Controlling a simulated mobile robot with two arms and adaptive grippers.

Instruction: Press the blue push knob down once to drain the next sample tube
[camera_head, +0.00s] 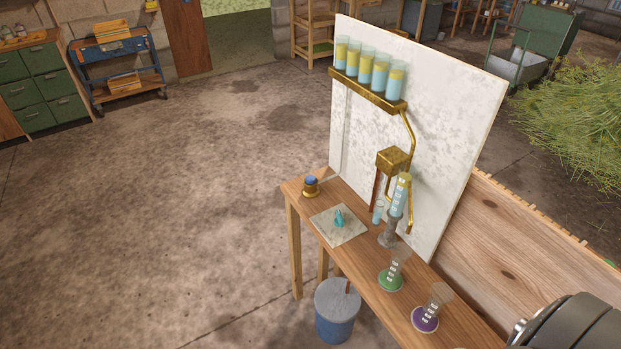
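The blue push knob (310,180) sits in a brass base at the far left end of the wooden bench (363,268). It appears raised; nothing touches it. Several glass sample tubes (367,70) stand in a brass rack (366,90) high on a white board (440,120). They hold yellow liquid above pale blue. A brass pipe runs from the rack down near a brass block (392,160). Below it, a graduated cylinder (399,195) holds pale blue liquid with yellow on top. Neither of my grippers is in view.
A pale mat (326,225) with a small teal item (339,218) lies beside the knob. A green-based cylinder (392,274) and a purple-based cylinder (431,310) stand nearer on the bench. A blue bucket (336,318) stands on the floor. The floor at left is clear.

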